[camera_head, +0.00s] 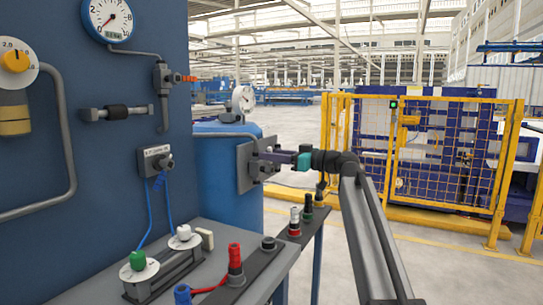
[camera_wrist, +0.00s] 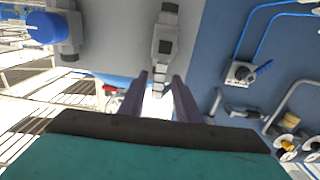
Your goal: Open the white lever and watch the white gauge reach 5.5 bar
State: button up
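A white gauge (camera_head: 243,99) stands on top of the blue tank (camera_head: 215,170); its needle is too small to read. My gripper (camera_head: 272,156), with dark purple fingers, is at the grey plate (camera_head: 244,168) on the tank's right side. In the wrist view my gripper (camera_wrist: 160,80) has its fingers apart. A grey fitting (camera_wrist: 165,42) with a narrow segmented end lies just beyond and between the fingertips. I cannot tell whether they touch it. I cannot make out a white lever on this plate. A small off-white handle (camera_head: 207,239) shows on the bench.
A blue-rimmed gauge (camera_head: 111,18) and an orange-handled valve (camera_head: 163,78) are on the blue panel. A blue knob (camera_wrist: 45,27) sits beside the grey fitting. The bench (camera_head: 220,270) carries knobs and coloured plugs. A yellow fence (camera_head: 440,155) stands behind, with open floor before it.

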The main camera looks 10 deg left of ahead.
jog(key=p+v, duration=0.2)
jog(key=v, duration=1.1)
jog(key=shift+s, duration=0.15)
